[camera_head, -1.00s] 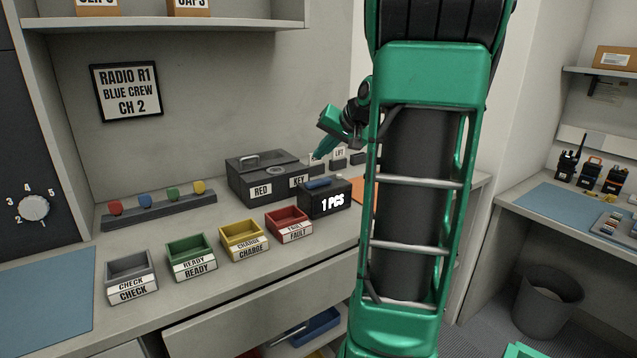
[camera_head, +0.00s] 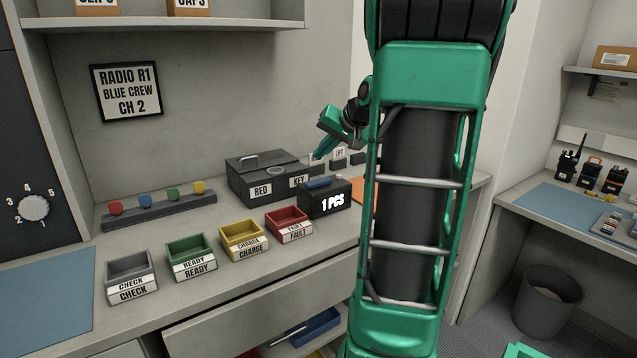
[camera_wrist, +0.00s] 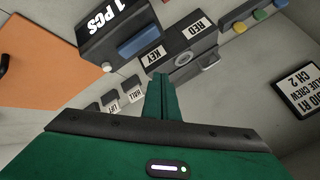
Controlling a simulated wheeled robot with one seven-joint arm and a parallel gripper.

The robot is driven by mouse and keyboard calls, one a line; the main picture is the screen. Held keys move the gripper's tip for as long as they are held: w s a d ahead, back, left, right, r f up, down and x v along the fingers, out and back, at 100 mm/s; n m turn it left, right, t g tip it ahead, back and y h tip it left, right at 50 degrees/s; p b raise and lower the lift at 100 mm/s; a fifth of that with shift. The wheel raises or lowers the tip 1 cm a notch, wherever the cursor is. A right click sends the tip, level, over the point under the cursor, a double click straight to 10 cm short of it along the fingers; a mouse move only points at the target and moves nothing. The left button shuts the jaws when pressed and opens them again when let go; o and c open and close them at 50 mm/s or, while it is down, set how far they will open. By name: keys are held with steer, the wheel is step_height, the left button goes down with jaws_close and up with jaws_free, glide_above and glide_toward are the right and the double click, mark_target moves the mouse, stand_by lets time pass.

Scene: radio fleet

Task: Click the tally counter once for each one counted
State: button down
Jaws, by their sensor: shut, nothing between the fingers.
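The tally counter (camera_head: 325,200) is a dark box on the bench with a blue bar (camera_head: 318,183) on top; its front reads "1 PCS". In the wrist view the counter (camera_wrist: 97,35) is at the upper left, with its blue bar (camera_wrist: 139,41) facing my fingers. My gripper (camera_head: 317,156) is behind the counter in the head view, above the bench near the RED/KEY box. In the wrist view my green gripper (camera_wrist: 160,80) has its fingers shut together and empty, apart from the counter.
A dark box (camera_head: 245,185) labelled RED and KEY stands beside the counter. Small blocks, including LIFT (camera_head: 339,160), are behind. Grey, green, yellow and red (camera_head: 289,222) bins line the bench. Several radios (camera_head: 590,174) stand on the right desk. An orange mat (camera_wrist: 35,65) lies near the counter.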

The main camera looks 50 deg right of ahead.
mark_target(321, 182)
stand_by(0.4)
step_height(321, 182, up, 4)
steer(key=shift+w+f, duration=0.1)
stand_by(0.5)
steer(key=shift+f, duration=4.45)
steer(key=shift+f, duration=0.1)
steer(key=shift+f, duration=0.25)
